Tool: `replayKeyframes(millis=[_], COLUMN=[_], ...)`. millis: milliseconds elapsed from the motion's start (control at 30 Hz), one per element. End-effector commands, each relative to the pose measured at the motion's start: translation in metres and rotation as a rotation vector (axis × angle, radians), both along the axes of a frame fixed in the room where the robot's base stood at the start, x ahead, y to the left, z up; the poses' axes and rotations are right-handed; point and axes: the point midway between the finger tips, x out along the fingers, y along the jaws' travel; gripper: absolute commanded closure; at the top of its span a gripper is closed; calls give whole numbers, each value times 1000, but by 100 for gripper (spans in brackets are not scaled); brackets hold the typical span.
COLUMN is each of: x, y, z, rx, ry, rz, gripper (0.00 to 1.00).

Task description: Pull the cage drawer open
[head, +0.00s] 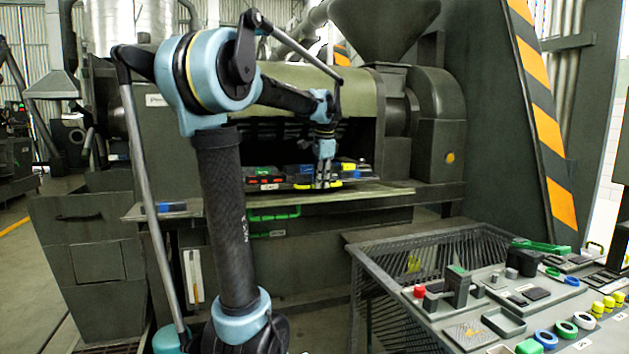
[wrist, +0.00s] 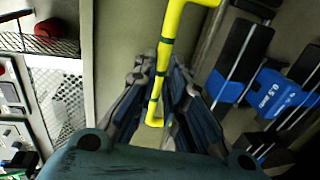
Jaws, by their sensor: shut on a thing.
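A yellow bar handle with dark green bands (wrist: 165,62) runs down the middle of the wrist view. In the head view its yellow ends (head: 335,184) show at the front of the press opening. My gripper (head: 325,165) points down at it. In the wrist view my gripper's fingers (wrist: 160,115) stand on both sides of the bar, shut on it. The finger pads hide part of the bar. I cannot clearly make out the drawer body or how far out it sits.
Blue and black pieces (wrist: 265,92) lie close beside the handle. A ledge (head: 390,191) runs along the press front, with a green handle (head: 275,213) below it. A grey mesh-sided cart (head: 440,243) with parts on top stands at front right.

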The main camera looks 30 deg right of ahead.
Motion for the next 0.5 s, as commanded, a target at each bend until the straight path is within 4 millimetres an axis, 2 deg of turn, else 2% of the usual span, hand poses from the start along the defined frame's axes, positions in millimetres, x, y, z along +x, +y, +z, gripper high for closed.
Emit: replayKeyframes(millis=[100,200,500], x=[-16,-22,-23], y=[3,5,6], z=[1,1,1], rx=[0,0,0], ry=[-1,-1,-1], rz=[-2,-2,0], gripper=[100,100,100])
